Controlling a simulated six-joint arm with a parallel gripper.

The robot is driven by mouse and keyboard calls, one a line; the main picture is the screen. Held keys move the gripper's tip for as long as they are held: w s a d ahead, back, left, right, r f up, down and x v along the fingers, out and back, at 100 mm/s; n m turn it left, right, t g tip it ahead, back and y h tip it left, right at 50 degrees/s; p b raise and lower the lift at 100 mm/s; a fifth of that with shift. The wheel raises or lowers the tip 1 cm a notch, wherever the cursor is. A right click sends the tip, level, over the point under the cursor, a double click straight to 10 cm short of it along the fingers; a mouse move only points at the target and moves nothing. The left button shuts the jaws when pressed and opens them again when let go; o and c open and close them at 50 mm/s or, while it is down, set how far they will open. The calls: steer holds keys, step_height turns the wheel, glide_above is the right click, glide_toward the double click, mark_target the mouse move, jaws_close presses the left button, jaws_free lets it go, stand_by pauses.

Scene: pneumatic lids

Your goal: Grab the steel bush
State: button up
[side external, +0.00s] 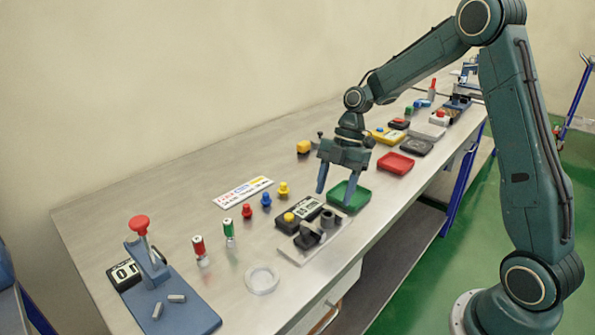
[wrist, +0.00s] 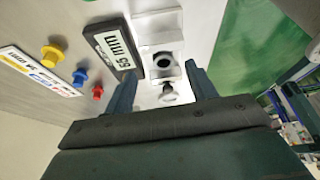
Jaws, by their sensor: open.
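My gripper (side external: 335,190) is open and empty, pointing down above the bench near the green tray (side external: 357,198). Its two fingers also show in the wrist view (wrist: 160,72), apart, with a pale fixture beyond them. That grey fixture (side external: 310,235) stands at the bench's front edge. In the wrist view it has a dark round opening (wrist: 163,60) and a round knob-like part. I cannot tell for certain which grey part is the steel bush.
A black counter box (side external: 306,207) stands beside the fixture. Red, blue and yellow knobs (side external: 265,200) stand left of it, near a label strip (side external: 243,192). A clear round dish (side external: 262,279) and a red-handled press (side external: 140,226) are nearer.

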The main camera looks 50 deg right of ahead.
mark_target(325, 227)
steer(key=shift+a+f, duration=0.1)
steer(key=shift+f, duration=0.1)
steer(key=shift+s+x, duration=0.2)
steer(key=shift+x, duration=2.35)
steer(key=shift+a, duration=0.1)
steer(key=shift+c, duration=0.5)
steer(key=shift+r, duration=0.1)
jaws_close()
step_height(325, 227, up, 20)
